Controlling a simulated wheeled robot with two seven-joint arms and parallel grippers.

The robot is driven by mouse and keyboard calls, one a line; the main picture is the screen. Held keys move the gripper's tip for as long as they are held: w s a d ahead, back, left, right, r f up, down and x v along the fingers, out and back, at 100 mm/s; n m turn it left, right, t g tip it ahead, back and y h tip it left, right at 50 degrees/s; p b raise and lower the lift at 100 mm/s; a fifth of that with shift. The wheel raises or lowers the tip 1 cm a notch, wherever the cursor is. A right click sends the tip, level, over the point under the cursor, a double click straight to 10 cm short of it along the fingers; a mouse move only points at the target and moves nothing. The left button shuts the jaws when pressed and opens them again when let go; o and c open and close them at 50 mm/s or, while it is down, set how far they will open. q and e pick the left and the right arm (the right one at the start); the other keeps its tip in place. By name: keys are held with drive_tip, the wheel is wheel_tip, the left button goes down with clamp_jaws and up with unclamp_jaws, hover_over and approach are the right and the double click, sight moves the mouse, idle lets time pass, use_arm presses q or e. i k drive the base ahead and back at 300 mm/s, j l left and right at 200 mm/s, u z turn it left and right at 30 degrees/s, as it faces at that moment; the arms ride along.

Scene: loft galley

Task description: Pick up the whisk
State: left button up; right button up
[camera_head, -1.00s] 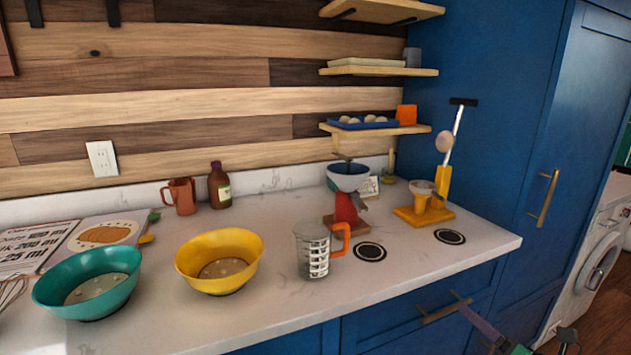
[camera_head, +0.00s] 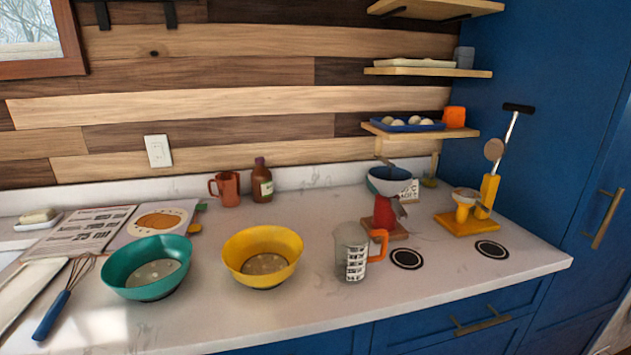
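The whisk (camera_head: 66,295) lies on the white counter at the left, left of the teal bowl. Its blue handle points toward the front edge and its wire head points back, close to the bowl's rim. Nothing covers it. Neither of my grippers shows in the head view now.
The teal bowl (camera_head: 147,268) and the yellow bowl (camera_head: 262,256) stand right of the whisk, with a measuring cup (camera_head: 351,252) beyond. A white board (camera_head: 28,288) lies left of the whisk, and an open recipe book (camera_head: 80,231) lies behind. The counter (camera_head: 200,325) is clear in front of the bowls.

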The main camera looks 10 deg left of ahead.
sight(45, 327)
drive_tip(key=j+u, duration=0.1)
drive_tip(key=u, duration=1.6)
drive_tip(key=k+j, duration=0.05)
